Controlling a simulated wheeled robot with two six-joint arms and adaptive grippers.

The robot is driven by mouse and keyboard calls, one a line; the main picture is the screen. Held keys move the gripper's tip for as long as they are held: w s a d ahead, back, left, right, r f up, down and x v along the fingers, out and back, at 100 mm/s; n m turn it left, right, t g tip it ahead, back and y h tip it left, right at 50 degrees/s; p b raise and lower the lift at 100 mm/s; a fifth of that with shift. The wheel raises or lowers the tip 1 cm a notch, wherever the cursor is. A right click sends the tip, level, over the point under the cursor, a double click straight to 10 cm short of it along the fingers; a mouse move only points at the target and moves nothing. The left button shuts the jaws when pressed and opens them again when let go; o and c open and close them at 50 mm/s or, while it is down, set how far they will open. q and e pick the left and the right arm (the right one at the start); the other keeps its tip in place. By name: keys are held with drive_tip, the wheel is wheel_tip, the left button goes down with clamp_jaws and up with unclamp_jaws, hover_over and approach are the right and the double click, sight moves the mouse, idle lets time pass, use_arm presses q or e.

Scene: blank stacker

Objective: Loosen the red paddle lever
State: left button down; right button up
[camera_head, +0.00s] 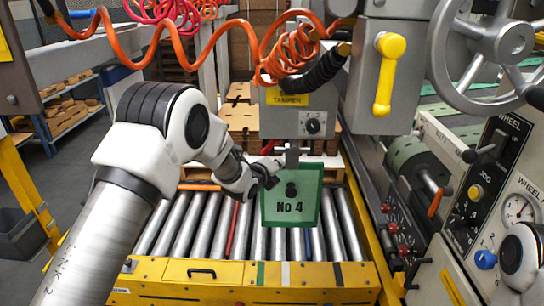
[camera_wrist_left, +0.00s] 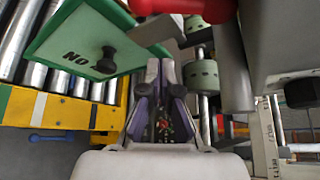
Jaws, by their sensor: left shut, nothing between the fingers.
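The red paddle lever (camera_head: 268,147) shows as a small red piece under the grey TAMPER housing (camera_head: 290,122), just above my left gripper. In the left wrist view the red lever (camera_wrist_left: 185,8) lies across the top edge, beyond the fingertips and partly cut off. My left gripper (camera_head: 272,173) is shut and empty, close to the left edge of the green No 4 plate (camera_head: 290,222). In the left wrist view its fingers (camera_wrist_left: 166,72) point toward the lever, with a visible gap. The green plate (camera_wrist_left: 85,40) with its black knob is at the upper left there. My right gripper is not in view.
A roller conveyor (camera_head: 190,225) with a yellow front frame lies below. Coiled orange hoses (camera_head: 285,55) hang above. A grey box with a yellow handle (camera_head: 388,75), a handwheel (camera_head: 480,50) and a control panel crowd the right side.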

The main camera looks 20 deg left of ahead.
sight(271, 143)
use_arm(q)
drive_tip(key=w+a, duration=0.1)
drive_tip(key=w+a+r, duration=0.1)
drive_tip(key=a, duration=0.1)
drive_tip(key=shift+w+r, duration=0.15)
drive_tip(key=shift+w, duration=0.05)
